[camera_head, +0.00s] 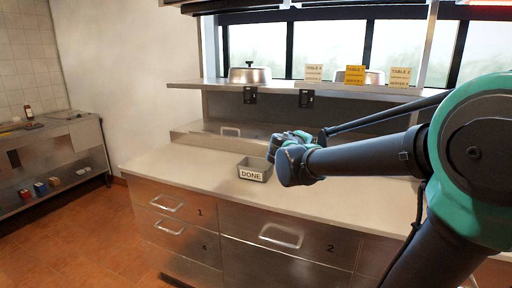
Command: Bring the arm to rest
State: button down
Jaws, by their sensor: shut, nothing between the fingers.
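My arm comes in from the right edge with a large teal joint. A dark link runs left from it to a bend above the counter. A second, thinner dark link runs from near that bend back up to the right and passes out of sight behind the teal joint. I cannot make out any gripper fingers, so my gripper is not in view. The bend of my arm is in front of the right side of a small grey tray (245,163) labelled DONE.
The steel counter (165,160) has numbered drawers below. A shelf (215,87) above holds a metal dome (249,75) and order cards, including a yellow one (355,75). A side table (60,135) with a bottle (29,113) stands at left. The tiled floor between is clear.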

jog(key=s+d+f+m+g, duration=0.1)
jog(key=s+d+f, duration=0.1)
jog(key=s+f, duration=0.2)
jog(key=s+d+f+m+g+y, duration=0.1)
jog(key=s+f, duration=0.3)
jog(key=f, duration=0.4)
jog(key=s+d+f+m+g+y, duration=0.1)
jog(key=s+d+f+m+g, duration=0.1)
jog(key=f, duration=0.4)
jog(key=shift+s+d+m+g, duration=0.2)
jog(key=shift+s+g, duration=0.15)
jog(key=shift+s, duration=0.15)
jog(key=shift+s+d+m+g, duration=0.2)
jog(key=shift+s+g, duration=0.15)
jog(key=shift+s, duration=0.15)
jog(key=s+a+f+m+g+y, duration=0.1)
jog(key=s+a+f+m+y, duration=0.1)
jog(key=s+f, duration=0.5)
jog(key=s+a+f+m+g+y, duration=0.1)
jog(key=s+a+f+g+y, duration=0.1)
jog(key=s+a+f+y, duration=0.2)
jog(key=s+a+f, duration=0.1)
jog(key=s+f, duration=0.2)
jog(key=s, duration=0.1)
jog(key=shift+f+m+g+y, duration=0.25)
jog(key=shift+m+g+y, duration=0.05)
jog(key=shift+m, duration=0.1)
jog(key=shift+s+d, duration=0.1)
jog(key=shift+d, duration=0.05)
